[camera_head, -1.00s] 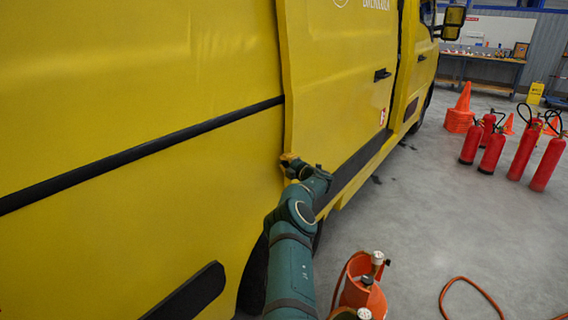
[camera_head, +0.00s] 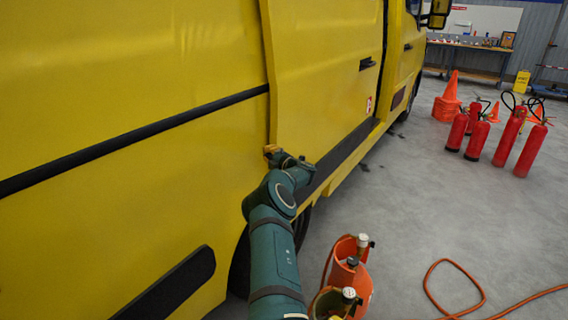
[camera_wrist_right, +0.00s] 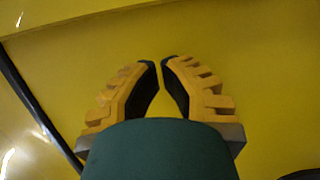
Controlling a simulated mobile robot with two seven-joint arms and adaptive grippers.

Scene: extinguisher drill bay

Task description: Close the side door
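The side door (camera_head: 325,70) is a yellow sliding panel on the van (camera_head: 120,70). It stands out from the body, its rear edge overlapping the rear side panel. A dark strip shows along its front edge, ahead of the black door handle (camera_head: 368,63). My right gripper (camera_head: 272,150) is at the door's lower rear edge in the head view; whether it touches cannot be told. In the wrist view its yellow-backed fingers (camera_wrist_right: 161,62) are nearly together at the tips, with nothing between them, in front of a yellow surface. My left gripper is not in view.
An orange container (camera_head: 350,275) with gauge-topped cylinders stands by my right arm. An orange hose (camera_head: 455,265) lies on the floor. Several red extinguishers (camera_head: 507,138) and orange cones (camera_head: 448,100) stand at the right. Floor beside the van is mostly clear.

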